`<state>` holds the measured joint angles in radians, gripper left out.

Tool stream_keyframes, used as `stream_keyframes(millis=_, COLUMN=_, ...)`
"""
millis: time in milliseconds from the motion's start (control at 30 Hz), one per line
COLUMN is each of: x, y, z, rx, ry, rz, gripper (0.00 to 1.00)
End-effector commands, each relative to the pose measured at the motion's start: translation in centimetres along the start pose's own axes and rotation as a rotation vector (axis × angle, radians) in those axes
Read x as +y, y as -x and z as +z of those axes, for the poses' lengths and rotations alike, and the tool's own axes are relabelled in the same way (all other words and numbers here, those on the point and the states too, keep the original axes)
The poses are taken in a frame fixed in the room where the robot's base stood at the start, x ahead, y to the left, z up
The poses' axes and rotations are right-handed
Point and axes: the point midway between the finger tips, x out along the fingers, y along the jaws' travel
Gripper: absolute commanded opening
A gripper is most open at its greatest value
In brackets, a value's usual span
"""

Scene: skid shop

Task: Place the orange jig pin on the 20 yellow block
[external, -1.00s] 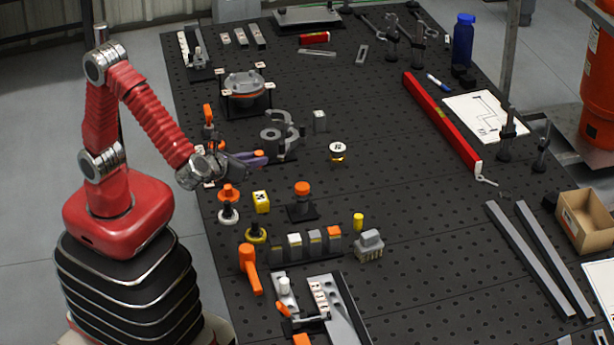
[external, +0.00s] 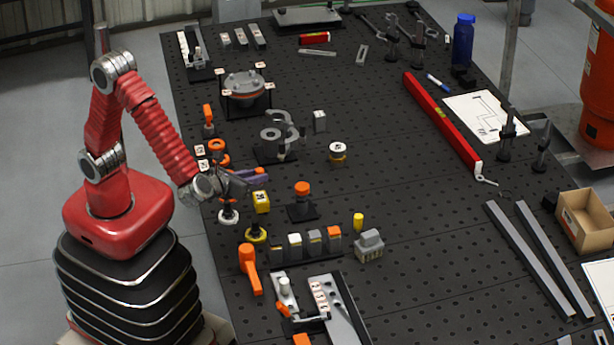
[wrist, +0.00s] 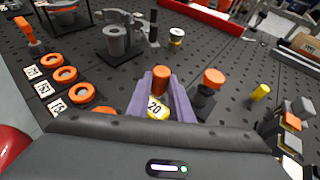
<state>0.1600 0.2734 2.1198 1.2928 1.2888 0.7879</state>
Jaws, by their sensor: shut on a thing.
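My gripper (external: 254,176) has purple fingers and is shut on the orange jig pin (wrist: 160,81), which stands upright between the fingertips in the wrist view. In the external view the pin is hard to make out among the fingers. The yellow block marked 20 (wrist: 157,108) shows between the fingers, on the near side of the pin in the wrist view. In the external view the block (external: 261,203) is just below the fingers in the picture. I cannot tell whether the pin touches it.
An orange-topped piece on a black stand (external: 302,190) is close to the right of the block. A yellow-based piece (external: 256,234) and an orange handle (external: 249,268) are nearer. Orange rings with numbered tags (wrist: 66,74) lie left.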

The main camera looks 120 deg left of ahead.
Motion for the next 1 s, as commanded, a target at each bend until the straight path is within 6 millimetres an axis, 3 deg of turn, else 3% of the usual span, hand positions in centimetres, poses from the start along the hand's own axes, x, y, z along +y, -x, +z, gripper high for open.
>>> stream_keyframes(millis=233, x=0.0, y=-0.1, z=-0.2, rx=0.0, ry=-0.001, rz=0.0, gripper=0.0)
stream_keyframes(millis=567, x=0.0, y=-1.4, z=-3.3, rx=0.0, ry=-0.001, rz=0.001, gripper=0.0)
stream_keyframes(millis=933, x=0.0, y=-1.5, z=-3.6, rx=0.0, ry=0.0, rz=0.0, gripper=0.0)
stream_keyframes(millis=967, x=0.0, y=-1.5, z=-3.6, rx=0.0, ry=0.0, rz=0.0, gripper=0.21)
stream_keyframes(millis=1000, x=0.0, y=-1.5, z=-3.6, rx=0.0, ry=0.0, rz=0.0, gripper=0.24)
